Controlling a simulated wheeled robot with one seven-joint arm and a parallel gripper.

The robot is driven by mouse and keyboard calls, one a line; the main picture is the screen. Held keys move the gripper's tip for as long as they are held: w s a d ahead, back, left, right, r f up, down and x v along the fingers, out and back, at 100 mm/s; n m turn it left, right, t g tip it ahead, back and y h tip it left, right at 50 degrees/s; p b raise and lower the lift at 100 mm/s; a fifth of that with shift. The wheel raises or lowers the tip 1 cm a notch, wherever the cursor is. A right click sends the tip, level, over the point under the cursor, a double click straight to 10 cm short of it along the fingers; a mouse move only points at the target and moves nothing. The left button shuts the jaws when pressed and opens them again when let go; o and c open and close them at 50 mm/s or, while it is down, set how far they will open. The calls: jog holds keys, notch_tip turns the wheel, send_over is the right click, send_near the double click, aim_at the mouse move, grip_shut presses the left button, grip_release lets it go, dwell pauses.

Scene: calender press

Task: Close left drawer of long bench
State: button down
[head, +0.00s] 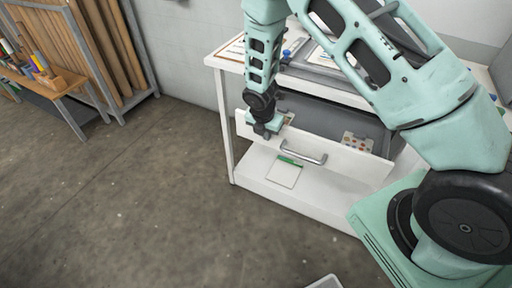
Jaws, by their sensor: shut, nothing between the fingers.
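The long bench (228,150) is white, with a lower shelf, and stands against the wall. Its left drawer (345,165) is pulled out, with a white front panel and a grey bar handle (303,157). Small items show inside it, including a card with coloured dots (357,141). My gripper (268,132) points down at the left part of the drawer front, left of the handle. It is shut and holds nothing. I cannot tell whether it touches the panel. My arm hides part of the bench top and the bench's right side.
A pad with a green top edge (285,172) lies on the lower shelf below the drawer. A rack of brown boards (105,40) and a small wooden bench with coloured items (45,80) stand at the left.

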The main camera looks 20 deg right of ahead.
jog(key=w+d, duration=0.2)
jog(key=d, duration=0.1)
jog(key=w+d, duration=0.3)
jog(key=w+d+p, duration=0.1)
jog(key=w+d, duration=0.1)
jog(key=d, duration=0.1)
jog(key=shift+w+d, duration=0.3)
jog(key=shift+d, duration=0.1)
